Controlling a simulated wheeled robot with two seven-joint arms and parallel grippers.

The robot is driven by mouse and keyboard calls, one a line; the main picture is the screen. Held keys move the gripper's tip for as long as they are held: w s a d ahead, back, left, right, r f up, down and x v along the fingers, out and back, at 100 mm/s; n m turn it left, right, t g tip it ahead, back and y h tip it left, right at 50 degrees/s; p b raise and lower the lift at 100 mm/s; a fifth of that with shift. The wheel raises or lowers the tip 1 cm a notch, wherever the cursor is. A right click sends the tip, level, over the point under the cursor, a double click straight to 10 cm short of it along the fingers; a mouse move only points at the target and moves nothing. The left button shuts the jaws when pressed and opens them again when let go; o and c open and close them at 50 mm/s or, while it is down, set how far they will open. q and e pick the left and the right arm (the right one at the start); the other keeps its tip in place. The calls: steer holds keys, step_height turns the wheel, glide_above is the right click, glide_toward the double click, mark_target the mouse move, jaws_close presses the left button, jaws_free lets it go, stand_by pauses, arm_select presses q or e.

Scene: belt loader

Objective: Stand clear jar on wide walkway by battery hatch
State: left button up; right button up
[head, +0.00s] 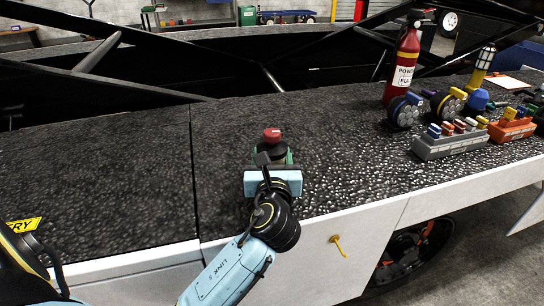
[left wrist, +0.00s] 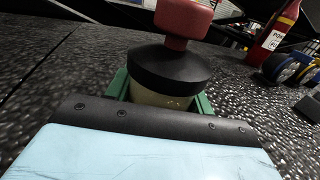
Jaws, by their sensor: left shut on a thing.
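My left gripper (head: 270,165) is shut on a jar-like thing (head: 271,148) with a red top, a wide black collar and a pale body. In the left wrist view the jar (left wrist: 165,92) is upright between the green fingers (left wrist: 203,104). Its lower part is hidden by the gripper, so I cannot tell whether it touches the surface. It is over the black textured walkway (head: 330,135), just right of a panel seam. A yellow label ending in "RY" (head: 22,225) lies at the far left, partly cut off. My right gripper is not in view.
Black rails (head: 100,75) run along the back. The textured panel left of the seam is clear.

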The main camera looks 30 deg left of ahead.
arm_select(q)
steer(key=o, duration=1.1)
steer(key=shift+f, duration=0.1)
steer(key=shift+o, duration=0.2)
steer(key=shift+s, duration=0.1)
steer(key=p+v, duration=0.2)
steer(key=v, duration=1)
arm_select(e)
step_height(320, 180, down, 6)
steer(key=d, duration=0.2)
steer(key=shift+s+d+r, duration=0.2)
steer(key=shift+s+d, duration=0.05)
